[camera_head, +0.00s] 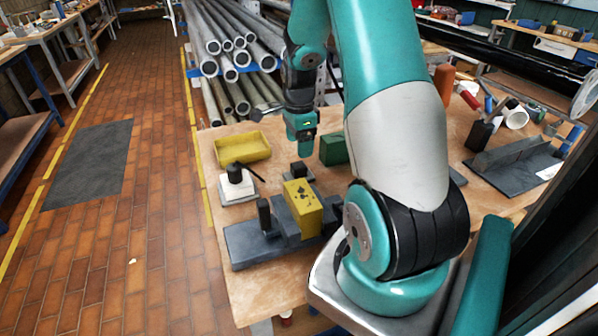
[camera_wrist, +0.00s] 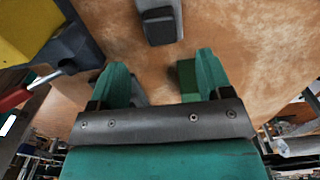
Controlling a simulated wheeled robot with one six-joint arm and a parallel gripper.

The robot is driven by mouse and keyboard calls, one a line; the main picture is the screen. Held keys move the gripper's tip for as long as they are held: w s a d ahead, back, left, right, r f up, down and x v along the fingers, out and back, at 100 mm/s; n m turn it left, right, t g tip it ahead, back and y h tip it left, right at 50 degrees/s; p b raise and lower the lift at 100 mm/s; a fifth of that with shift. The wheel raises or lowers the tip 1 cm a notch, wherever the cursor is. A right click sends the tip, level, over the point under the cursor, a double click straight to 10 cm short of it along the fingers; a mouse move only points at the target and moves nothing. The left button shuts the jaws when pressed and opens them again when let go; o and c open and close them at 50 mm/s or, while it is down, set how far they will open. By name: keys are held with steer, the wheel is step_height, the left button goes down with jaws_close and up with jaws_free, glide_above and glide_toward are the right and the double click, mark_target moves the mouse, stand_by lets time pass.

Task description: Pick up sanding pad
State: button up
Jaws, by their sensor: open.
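The sanding pad is most likely the small dark block on a grey base (camera_head: 301,172), which lies on the wooden bench between the yellow block and the green block. In the wrist view a grey and black block (camera_wrist: 158,22) shows at the top centre, beyond my fingertips, and seems to be the same thing. My gripper (camera_head: 301,138) points down above the bench, just behind the small dark block. In the wrist view its two green fingers (camera_wrist: 163,72) are apart with nothing between them.
A green block (camera_head: 334,149) stands close to my gripper's right finger. A yellow block (camera_head: 303,207) sits in a grey vise (camera_head: 247,244) in front. A yellow tray (camera_head: 243,147) and a white plate (camera_head: 238,190) with a black knob lie left. Pipes are stacked behind.

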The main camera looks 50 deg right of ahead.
mark_target(299, 165)
step_height(299, 165, down, 9)
steer(key=shift+p, duration=0.85)
steer(key=c, duration=1)
